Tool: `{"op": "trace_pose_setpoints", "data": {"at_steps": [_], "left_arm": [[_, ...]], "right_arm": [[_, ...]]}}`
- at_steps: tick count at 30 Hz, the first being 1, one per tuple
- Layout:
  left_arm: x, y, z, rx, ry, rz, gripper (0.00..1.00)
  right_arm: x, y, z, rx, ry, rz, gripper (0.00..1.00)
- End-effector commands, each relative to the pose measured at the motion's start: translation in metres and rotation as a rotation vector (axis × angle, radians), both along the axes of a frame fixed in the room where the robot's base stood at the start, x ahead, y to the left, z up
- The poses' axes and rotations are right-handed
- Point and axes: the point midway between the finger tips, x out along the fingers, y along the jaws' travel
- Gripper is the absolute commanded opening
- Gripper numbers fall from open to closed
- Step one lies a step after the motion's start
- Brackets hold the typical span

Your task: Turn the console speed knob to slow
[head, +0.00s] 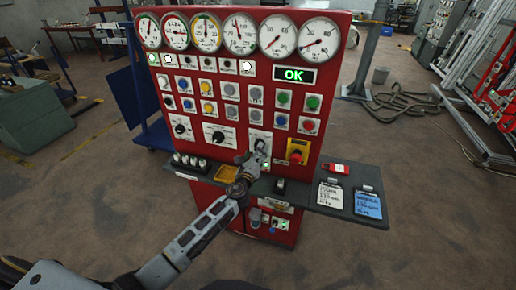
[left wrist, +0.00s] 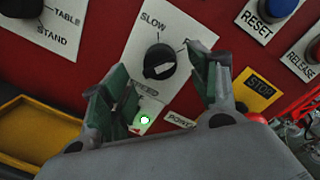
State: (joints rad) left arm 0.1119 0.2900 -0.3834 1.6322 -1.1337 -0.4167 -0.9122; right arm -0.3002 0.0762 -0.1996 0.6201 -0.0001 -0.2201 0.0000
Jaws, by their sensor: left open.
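The speed knob (left wrist: 158,60) is a round black knob with a pale mark on its lower part, on a white plate (left wrist: 135,50) on the red panel. The word SLOW is at the plate's upper left. The label at the upper right is mostly hidden by a finger. My left gripper (left wrist: 155,72) is open, with one green-padded finger on each side below the knob; I cannot tell whether either touches it. In the head view, my left gripper (head: 254,160) is in front of the panel's lower middle and covers part of the plate (head: 260,138). My right gripper is not in view.
A lit green lamp (left wrist: 144,119) is below the knob. A red stop button on yellow (head: 298,151) is to the right, and two other black knobs (head: 216,136) (head: 180,127) to the left. A grey shelf (head: 318,198) with a yellow tray (head: 227,173) and cards (head: 331,195) juts out below.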

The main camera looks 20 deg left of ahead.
Motion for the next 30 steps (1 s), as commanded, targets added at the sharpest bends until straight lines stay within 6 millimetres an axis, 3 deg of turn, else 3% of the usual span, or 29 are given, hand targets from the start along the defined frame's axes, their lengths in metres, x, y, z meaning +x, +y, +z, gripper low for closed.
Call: {"op": "trace_pose_setpoints", "data": {"at_steps": [12,26,30], "left_arm": [[0.031,0.001,0.001,0.0,-0.001,0.001,0.61],[0.035,0.001,0.0,0.0,0.0,0.0,0.61],[0.035,0.001,0.0,0.0,0.0,0.0,0.43]], "right_arm": [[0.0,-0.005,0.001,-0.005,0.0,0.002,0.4],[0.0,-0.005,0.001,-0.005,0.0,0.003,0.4],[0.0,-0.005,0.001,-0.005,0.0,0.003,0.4]]}}
